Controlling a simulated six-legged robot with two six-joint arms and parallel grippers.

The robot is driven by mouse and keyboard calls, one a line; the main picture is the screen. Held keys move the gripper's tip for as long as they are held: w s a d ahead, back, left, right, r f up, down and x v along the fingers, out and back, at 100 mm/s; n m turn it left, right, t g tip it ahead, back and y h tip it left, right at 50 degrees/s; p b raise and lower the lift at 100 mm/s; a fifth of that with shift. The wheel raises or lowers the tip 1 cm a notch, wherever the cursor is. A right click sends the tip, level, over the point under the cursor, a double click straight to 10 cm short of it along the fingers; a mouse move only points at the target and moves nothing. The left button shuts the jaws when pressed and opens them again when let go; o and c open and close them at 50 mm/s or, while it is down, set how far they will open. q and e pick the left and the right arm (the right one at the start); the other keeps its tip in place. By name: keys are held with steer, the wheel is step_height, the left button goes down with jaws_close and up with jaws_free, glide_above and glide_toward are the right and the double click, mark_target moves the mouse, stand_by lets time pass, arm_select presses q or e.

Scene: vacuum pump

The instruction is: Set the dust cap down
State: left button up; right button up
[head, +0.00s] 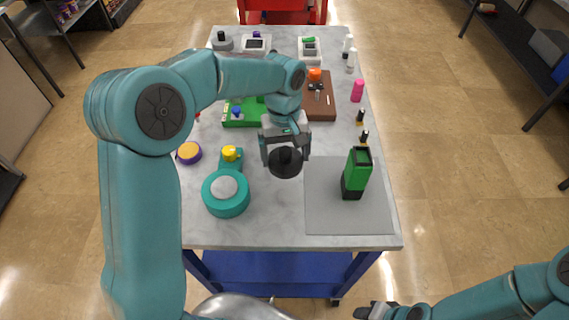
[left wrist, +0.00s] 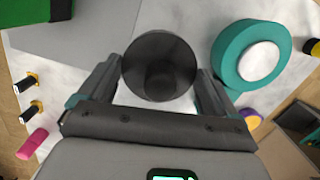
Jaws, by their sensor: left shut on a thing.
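The black dust cap (head: 286,163), a round disc with a raised knob, is between the fingers of my left gripper (head: 285,150) over the middle of the table. In the left wrist view, the left gripper (left wrist: 158,85) is shut on the dust cap (left wrist: 158,52), one finger on each side. How high the cap is above the tabletop is hard to tell. My right gripper (head: 385,311) is low at the bottom edge of the head view, apart from the table, and its jaw opening is unclear.
A teal round body (head: 226,205) with a pale top stands left of the cap. A grey mat (head: 330,215) with a green and black device (head: 357,173) is on the right. A brown block (head: 325,105) and green tray (head: 235,120) lie behind. Bare tabletop (head: 275,215) shows in front.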

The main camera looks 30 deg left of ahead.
arm_select(q)
step_height(320, 180, down, 7)
steer(key=shift+f+p, duration=0.2)
steer(key=shift+p, duration=0.25)
steer(key=shift+f, duration=0.25)
steer(key=shift+f, duration=0.1)
steer(key=shift+f, duration=0.15)
steer(key=o, duration=0.7)
